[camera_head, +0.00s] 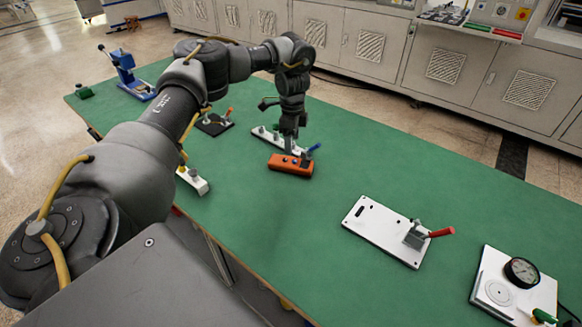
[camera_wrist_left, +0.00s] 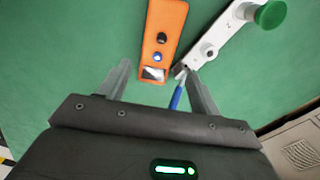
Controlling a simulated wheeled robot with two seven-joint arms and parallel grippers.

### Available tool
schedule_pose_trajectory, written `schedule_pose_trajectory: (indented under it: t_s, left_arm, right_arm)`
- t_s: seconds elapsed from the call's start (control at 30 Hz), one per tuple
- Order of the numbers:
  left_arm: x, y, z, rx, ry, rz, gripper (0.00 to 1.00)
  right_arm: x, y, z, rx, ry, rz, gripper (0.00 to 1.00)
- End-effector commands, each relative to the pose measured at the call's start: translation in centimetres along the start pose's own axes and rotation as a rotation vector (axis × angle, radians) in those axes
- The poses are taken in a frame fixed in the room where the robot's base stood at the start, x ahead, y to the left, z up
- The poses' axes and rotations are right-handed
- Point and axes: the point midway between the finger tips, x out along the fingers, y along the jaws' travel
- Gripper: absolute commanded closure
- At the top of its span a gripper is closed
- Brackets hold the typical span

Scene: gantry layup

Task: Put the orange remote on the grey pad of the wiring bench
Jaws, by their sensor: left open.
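The orange remote (camera_head: 287,166) lies on the green bench top in the head view, just below my left gripper (camera_head: 290,138). In the left wrist view the orange remote (camera_wrist_left: 163,28) has dark and blue buttons and a pale window at its near end. My left gripper (camera_wrist_left: 159,70) is open, with the remote's near end between and slightly beyond its fingertips. The gripper appears above the remote and holds nothing. I cannot make out a grey pad in either view. My right gripper is not in view.
A white strip with a green knob (camera_wrist_left: 235,27) and a blue-handled tool (camera_wrist_left: 177,97) lie beside the remote. A white plate with a red-handled clamp (camera_head: 385,229) and a gauge plate (camera_head: 495,282) stand at right. A blue press (camera_head: 124,68) stands far left. Green bench (camera_head: 335,190) lies clear between.

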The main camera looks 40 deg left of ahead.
Motion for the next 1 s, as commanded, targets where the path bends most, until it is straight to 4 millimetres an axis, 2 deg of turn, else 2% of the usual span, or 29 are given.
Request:
schedule_pose_trajectory:
  t_s: [0.03,0.2,0.47,0.63,0.8,1.0]
  left_arm:
    - [1.2,0.1,0.1,-0.003,-0.001,0.003,0.36]
    - [3.1,0.1,0.1,-0.002,-0.001,0.002,0.36]
    - [3.8,0.1,0.1,-0.001,-0.001,0.001,0.36]
    - [6.1,0.4,0.4,-0.001,-0.004,0.003,0.36]
    - [8.2,0.4,0.3,-0.002,-0.002,0.002,0.36]
    - [8.7,0.3,0.3,-0.002,0.000,0.000,0.36]
  right_arm:
    - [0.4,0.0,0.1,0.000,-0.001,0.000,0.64]
    - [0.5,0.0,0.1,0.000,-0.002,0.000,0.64]
    - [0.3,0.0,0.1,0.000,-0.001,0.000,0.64]
    - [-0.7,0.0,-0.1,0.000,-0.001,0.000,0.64]
    - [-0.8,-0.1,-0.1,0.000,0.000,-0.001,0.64]
    - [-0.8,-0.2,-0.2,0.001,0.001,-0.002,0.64]
